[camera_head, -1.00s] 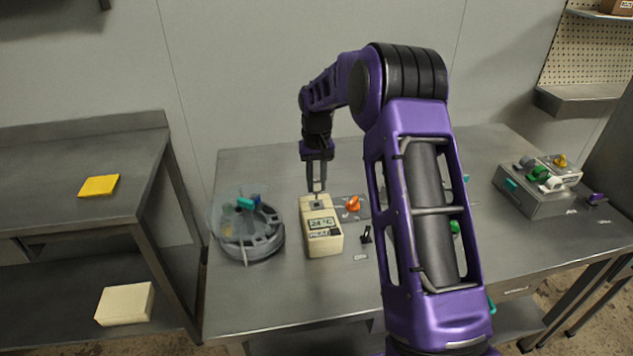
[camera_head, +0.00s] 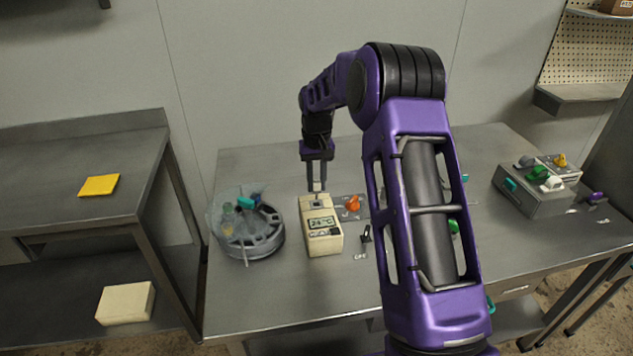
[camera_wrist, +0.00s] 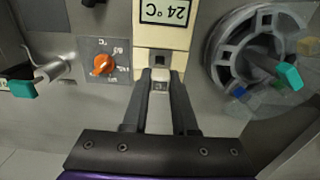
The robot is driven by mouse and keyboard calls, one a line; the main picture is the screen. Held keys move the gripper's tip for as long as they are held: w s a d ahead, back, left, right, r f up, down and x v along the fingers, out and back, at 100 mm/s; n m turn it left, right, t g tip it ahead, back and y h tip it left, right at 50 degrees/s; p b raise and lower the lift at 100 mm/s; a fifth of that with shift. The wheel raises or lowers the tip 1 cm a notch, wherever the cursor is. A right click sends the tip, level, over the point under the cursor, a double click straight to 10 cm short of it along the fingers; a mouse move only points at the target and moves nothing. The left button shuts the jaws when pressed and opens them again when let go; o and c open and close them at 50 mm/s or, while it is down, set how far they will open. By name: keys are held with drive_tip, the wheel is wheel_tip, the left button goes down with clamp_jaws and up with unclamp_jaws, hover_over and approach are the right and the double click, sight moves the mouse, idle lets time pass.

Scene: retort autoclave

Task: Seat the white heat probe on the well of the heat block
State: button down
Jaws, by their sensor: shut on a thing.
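The heat block (camera_head: 322,240) is a cream box with a 24 °C display, standing on the steel bench; it also shows in the wrist view (camera_wrist: 178,37). Its well is a dark square opening at the back of its top (camera_head: 317,200). My gripper (camera_head: 317,187) points down over this back end. It is shut on the white heat probe (camera_wrist: 160,75), a small pale piece between the fingertips, mostly hidden by them. In the wrist view the fingertips (camera_wrist: 160,78) are right at the block's end. I cannot tell whether the probe touches the well.
A round grey rotor (camera_head: 252,245) with a clear lid stands close left of the block. An orange knob on a plate (camera_head: 353,203) is close right, with a small black switch (camera_head: 366,234) in front of it. A grey box with coloured knobs (camera_head: 535,200) stands far right.

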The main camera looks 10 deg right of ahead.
sight(316, 194)
drive_tip(key=shift+f, duration=0.15)
drive_tip(key=shift+f+b, duration=0.4)
drive_tip(key=shift+f, duration=0.3)
drive_tip(key=shift+f, duration=0.15)
drive_tip(key=shift+f+b, duration=0.3)
drive_tip(key=shift+f, duration=0.2)
drive_tip(key=shift+f, duration=0.65)
idle(1.4)
drive_tip(key=shift+c, duration=1.1)
unclamp_jaws()
